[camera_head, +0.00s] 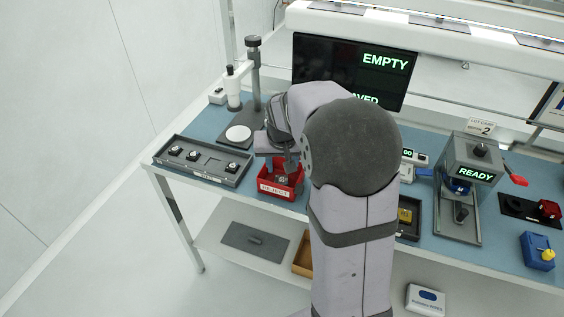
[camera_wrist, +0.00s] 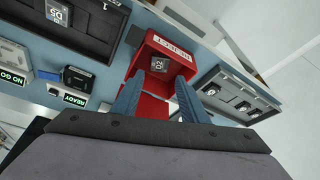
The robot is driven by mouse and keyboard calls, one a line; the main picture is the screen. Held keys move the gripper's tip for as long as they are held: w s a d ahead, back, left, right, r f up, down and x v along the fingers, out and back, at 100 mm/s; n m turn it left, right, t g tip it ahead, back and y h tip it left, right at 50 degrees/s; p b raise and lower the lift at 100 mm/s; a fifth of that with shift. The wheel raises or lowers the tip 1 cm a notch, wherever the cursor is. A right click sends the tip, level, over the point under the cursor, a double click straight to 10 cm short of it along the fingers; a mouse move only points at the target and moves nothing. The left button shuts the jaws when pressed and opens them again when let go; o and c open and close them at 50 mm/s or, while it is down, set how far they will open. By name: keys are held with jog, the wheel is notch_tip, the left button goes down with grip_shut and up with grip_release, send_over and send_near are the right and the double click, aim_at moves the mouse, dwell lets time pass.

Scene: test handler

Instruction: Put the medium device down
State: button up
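A small dark square device with a pale marking (camera_wrist: 159,64) is at the red bin labelled REJECT (camera_wrist: 152,43); it appears to lie inside. I cannot confirm from its size that it is the medium one. The bin also shows in the head view (camera_head: 268,188), with the device (camera_head: 282,179) in it. My gripper (camera_wrist: 160,80) is open, its two blue fingers apart with clear gaps on both sides of the device. In the head view my gripper (camera_head: 287,165) is just above the bin, partly hidden by my arm.
A grey tray (camera_head: 222,177) left of the bin holds several small devices and one empty-looking slot. A stand with a white round plate (camera_head: 238,133) is behind it. A READY test station (camera_head: 465,205) stands to the right. A monitor (camera_head: 325,62) reads EMPTY.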

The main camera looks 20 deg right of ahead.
jog(key=shift+v, duration=1.4)
jog(key=s+a+f+n+g, duration=0.2)
jog(key=s+a+f, duration=0.2)
jog(key=s, duration=0.7)
jog(key=s+a+f+n+g+y, duration=0.1)
jog(key=s+a+f, duration=0.3)
jog(key=s, duration=0.7)
jog(key=shift+a+f+n+g, duration=0.35)
jog(key=shift+a+n, duration=0.45)
jog(key=shift+a, duration=0.4)
jog(key=shift+o, duration=0.3)
jog(key=shift+w, duration=0.1)
